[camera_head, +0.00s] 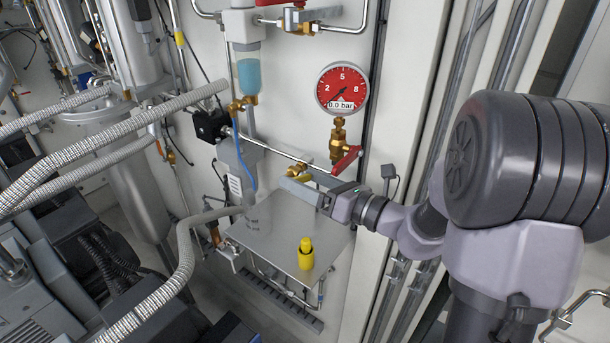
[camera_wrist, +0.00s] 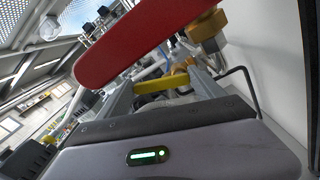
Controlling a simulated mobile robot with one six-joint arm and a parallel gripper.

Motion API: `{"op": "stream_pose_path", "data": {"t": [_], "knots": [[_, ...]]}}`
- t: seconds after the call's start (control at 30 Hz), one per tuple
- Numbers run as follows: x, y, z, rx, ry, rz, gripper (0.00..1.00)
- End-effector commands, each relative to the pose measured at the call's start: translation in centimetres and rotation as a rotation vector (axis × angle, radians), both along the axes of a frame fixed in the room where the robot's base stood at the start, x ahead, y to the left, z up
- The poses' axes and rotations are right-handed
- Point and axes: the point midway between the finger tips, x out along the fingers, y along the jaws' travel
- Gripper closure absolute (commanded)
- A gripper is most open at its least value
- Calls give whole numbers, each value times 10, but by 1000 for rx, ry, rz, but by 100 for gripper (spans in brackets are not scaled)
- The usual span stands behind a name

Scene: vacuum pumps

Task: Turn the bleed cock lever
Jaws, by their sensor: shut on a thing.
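The bleed cock lever (camera_wrist: 163,85) is a small yellow handle between my fingers in the wrist view, with a brass fitting (camera_wrist: 182,67) just beyond it. My gripper (camera_wrist: 160,92) is shut on this lever. In the head view my gripper (camera_head: 296,186) reaches in from the right, at the brass cock (camera_head: 297,171) on the thin horizontal pipe. My fingers hide most of the lever there, so its angle is hard to tell.
A red lever (camera_head: 346,159) on the brass valve under the red gauge (camera_head: 341,89) sits just above my gripper; it looms close in the wrist view (camera_wrist: 140,40). Below is a metal shelf (camera_head: 270,250) with a yellow bottle (camera_head: 306,254). Ribbed hoses (camera_head: 110,165) run at left.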

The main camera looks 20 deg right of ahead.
Motion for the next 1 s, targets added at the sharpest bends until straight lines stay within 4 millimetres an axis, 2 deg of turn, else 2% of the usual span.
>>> {"op": "stream_pose_path", "data": {"t": [0.03, 0.07, 0.2, 0.47, 0.5, 0.83, 1.0], "knots": [[0, 0, 9, 37, 33, 2, 96], [0, 0, 10, 58, 48, 2, 96], [1, -1, 7, 114, 88, 2, 96], [1, -2, 4, 118, 88, 1, 96], [1, -2, 4, 118, 88, 1, 15], [-1, -4, 4, 117, 87, 0, 14], [-29, -26, 4, 118, 87, -5, 14]]}}
